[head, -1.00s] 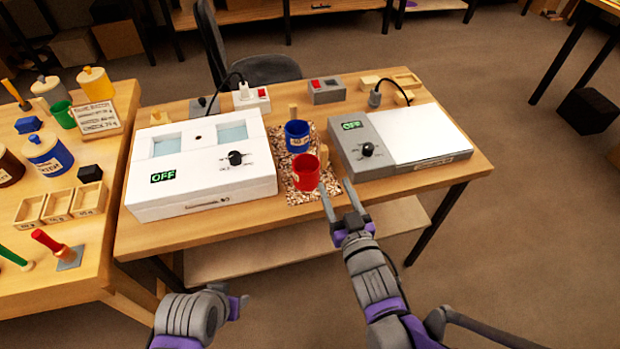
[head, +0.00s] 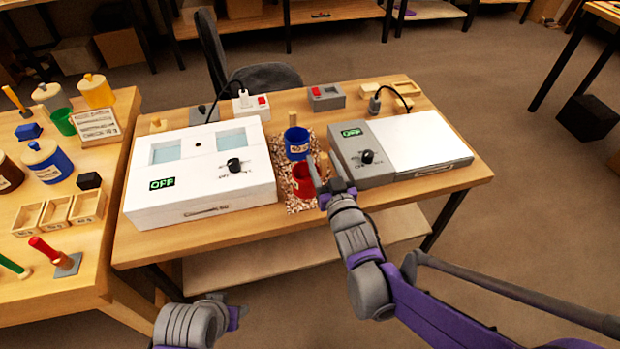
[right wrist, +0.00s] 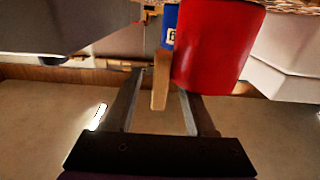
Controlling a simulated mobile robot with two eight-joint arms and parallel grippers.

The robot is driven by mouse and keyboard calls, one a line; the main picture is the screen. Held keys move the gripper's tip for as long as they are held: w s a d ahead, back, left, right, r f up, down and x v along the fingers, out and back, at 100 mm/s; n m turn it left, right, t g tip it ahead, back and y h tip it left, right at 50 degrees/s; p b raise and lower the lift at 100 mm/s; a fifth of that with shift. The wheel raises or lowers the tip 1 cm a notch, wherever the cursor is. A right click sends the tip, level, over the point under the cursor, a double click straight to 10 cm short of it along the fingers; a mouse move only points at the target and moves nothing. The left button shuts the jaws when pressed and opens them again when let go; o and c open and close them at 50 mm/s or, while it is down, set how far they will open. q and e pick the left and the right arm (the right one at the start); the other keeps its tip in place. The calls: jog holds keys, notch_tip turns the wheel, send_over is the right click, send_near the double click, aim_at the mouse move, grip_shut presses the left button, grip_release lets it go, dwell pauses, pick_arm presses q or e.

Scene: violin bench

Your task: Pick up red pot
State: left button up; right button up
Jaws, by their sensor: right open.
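The red pot (head: 301,187) stands on the speckled mat (head: 296,207) between two devices, in front of the blue pot (head: 297,144). My right gripper (head: 325,170) is open at the red pot's right side and partly hides it. In the right wrist view the red pot (right wrist: 212,45) is large, just beyond the open fingers. A wooden handle (right wrist: 160,82) appears between the fingers there; nothing is gripped. A strip of the blue pot (right wrist: 169,25) shows behind. My left gripper (head: 236,315) is low at the front, its fingers not clearly visible.
A white device (head: 200,196) reading OFF stands left of the mat. A grey device (head: 362,172) with a white plate stands close on the right. A side table with jars (head: 47,160) and small boxes is at the left.

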grip_shut()
dwell(0.3)
